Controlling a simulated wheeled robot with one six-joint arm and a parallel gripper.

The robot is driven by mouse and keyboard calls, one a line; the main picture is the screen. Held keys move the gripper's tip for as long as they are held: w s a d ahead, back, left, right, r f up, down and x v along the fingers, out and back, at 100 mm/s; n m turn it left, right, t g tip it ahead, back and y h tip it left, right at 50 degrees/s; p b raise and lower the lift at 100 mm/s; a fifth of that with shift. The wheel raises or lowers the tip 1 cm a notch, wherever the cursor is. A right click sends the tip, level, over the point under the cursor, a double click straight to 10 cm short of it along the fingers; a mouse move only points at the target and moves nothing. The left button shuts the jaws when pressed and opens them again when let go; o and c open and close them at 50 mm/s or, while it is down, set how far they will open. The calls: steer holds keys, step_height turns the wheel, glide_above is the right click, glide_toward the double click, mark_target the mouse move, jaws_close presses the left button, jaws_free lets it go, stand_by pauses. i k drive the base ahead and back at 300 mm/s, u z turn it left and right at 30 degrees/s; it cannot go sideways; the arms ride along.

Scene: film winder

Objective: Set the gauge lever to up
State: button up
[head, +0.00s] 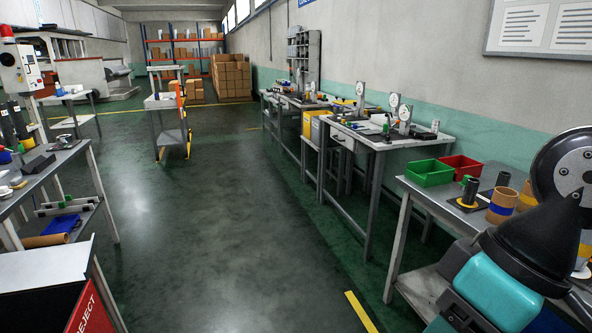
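Dial gauges on stands are on the grey workbench (380,144) at centre right. A white round dial gauge (405,113) stands near the bench's right part, and another dial gauge (394,101) is just behind it. A third gauge (360,90) stands farther back. Any lever on them is too small to make out, so its position cannot be told. Teal and black parts at the lower right look like my own arm. My gripper's fingers do not show.
A nearer bench (421,192) holds a green bin (429,173), a red bin (461,167) and brown rolls (503,203). A left bench (38,170) and a red reject box (85,312) edge the aisle. The floor (220,220) between is clear.

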mark_target(343, 112)
steer(key=u, duration=0.25)
steer(key=i, duration=2.1)
steer(key=z, duration=0.45)
steer(key=i, duration=0.9)
steer(key=z, duration=0.2)
